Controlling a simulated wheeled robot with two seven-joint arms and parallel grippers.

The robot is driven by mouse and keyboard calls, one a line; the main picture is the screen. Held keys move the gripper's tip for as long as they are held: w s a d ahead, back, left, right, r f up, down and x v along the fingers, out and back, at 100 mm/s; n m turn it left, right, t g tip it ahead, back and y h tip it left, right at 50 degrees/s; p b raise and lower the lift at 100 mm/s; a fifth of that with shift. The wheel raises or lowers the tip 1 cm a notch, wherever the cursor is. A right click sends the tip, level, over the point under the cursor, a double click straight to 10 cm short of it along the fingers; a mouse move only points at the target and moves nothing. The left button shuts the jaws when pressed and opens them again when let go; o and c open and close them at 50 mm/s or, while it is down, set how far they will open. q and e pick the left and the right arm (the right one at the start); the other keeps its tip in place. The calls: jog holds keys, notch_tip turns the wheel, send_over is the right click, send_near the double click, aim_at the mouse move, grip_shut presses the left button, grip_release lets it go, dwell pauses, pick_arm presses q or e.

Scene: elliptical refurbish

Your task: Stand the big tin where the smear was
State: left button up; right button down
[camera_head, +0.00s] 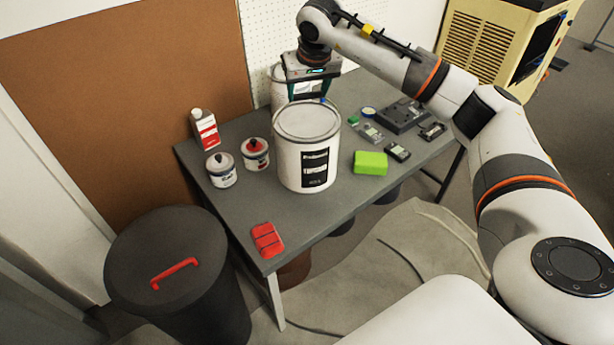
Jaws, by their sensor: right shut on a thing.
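The big tin (302,158) is white with a black label and a pale lid. It is upright at the middle of the grey table (235,215); whether its base touches the top is hard to tell. My right gripper (311,97) is at the tin's far upper rim and seems shut on it; the fingertips are partly hidden behind the rim. No smear shows on the visible tabletop. My left gripper is out of view.
A second white tin (279,90) stands behind. Two small tins (221,170) (256,154) and a red-and-white bottle (204,130) are left. A green sponge (370,162) and several devices (402,115) are right.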

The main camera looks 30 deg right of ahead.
aim_at(309, 122)
jog(key=shift+w+d, duration=0.1)
jog(key=shift+d, duration=0.05)
jog(key=shift+f+p, duration=1.1)
jog(key=shift+f, duration=3.5)
jog(key=c, duration=0.6)
grip_release()
jog(key=shift+f, duration=0.35)
jog(key=shift+o, duration=1.4)
jog(key=shift+s, duration=0.2)
jog(key=shift+s+r, duration=0.1)
jog(key=shift+r, duration=0.05)
jog(key=shift+r, duration=0.45)
jog(key=b+v, duration=0.2)
jog(key=v, duration=0.9)
jog(key=shift+b, duration=0.4)
jog(key=shift+s+a+f, duration=0.1)
jog(key=shift+s+a, duration=0.05)
jog(key=shift+a, duration=0.1)
